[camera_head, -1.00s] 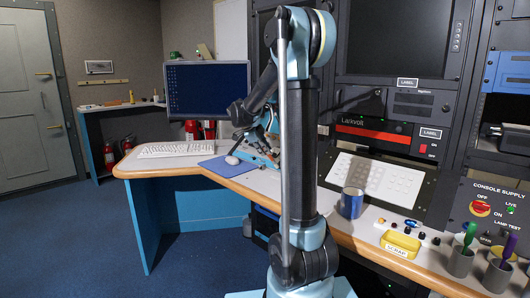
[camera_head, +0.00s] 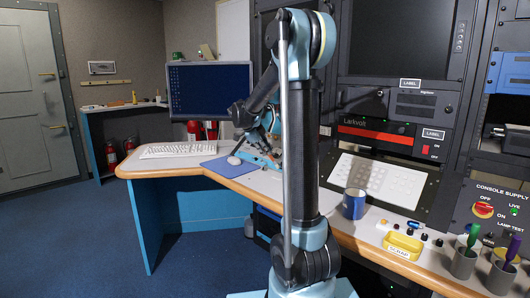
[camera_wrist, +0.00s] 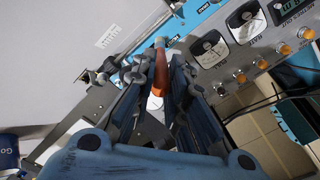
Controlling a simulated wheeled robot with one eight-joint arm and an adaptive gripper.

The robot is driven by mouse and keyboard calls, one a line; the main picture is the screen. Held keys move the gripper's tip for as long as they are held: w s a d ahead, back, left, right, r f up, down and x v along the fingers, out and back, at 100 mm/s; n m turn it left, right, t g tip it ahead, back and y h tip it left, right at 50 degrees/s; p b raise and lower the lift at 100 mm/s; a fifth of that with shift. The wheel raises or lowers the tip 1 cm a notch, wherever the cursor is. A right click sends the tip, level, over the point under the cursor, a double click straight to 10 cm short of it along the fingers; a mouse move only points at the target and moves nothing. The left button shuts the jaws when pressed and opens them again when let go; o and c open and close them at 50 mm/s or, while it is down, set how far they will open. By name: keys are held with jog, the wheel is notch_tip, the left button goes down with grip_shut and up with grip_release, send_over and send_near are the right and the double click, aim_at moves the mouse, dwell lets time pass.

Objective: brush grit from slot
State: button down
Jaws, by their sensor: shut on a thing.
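In the wrist view my gripper (camera_wrist: 157,82) has its dark blue fingers shut on a slim orange-brown handle (camera_wrist: 161,68), which looks like the brush's. The handle's far end has a paler tip near the edge of a blue-and-grey panel. I cannot make out bristles, grit or the slot. In the head view my gripper (camera_head: 266,152) is low over the desk, beside the mouse mat, largely hidden behind my arm.
Meters (camera_wrist: 209,49) and orange lamps (camera_wrist: 239,75) sit on the panel at right in the wrist view. In the head view, a blue mug (camera_head: 353,204), a yellow scrap tray (camera_head: 403,245) and pen cups (camera_head: 464,263) stand along the desk's right side. A keyboard (camera_head: 177,150) lies at left.

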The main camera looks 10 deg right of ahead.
jog(key=shift+s+d, duration=0.3)
jog(key=shift+s, duration=0.1)
jog(key=shift+s+d, duration=0.2)
jog(key=shift+s, duration=0.05)
jog(key=shift+s+d, duration=0.3)
jog(key=shift+s, duration=0.15)
dwell(0.8)
jog(key=shift+s+d, duration=0.15)
jog(key=shift+s, duration=0.05)
dwell(0.3)
jog(key=shift+w+a, duration=0.25)
jog(key=shift+w, duration=0.1)
jog(key=shift+w+a, duration=0.3)
jog(key=shift+w, duration=0.15)
dwell(0.5)
jog(key=shift+w+a, duration=0.3)
jog(key=shift+w, duration=0.1)
dwell(0.8)
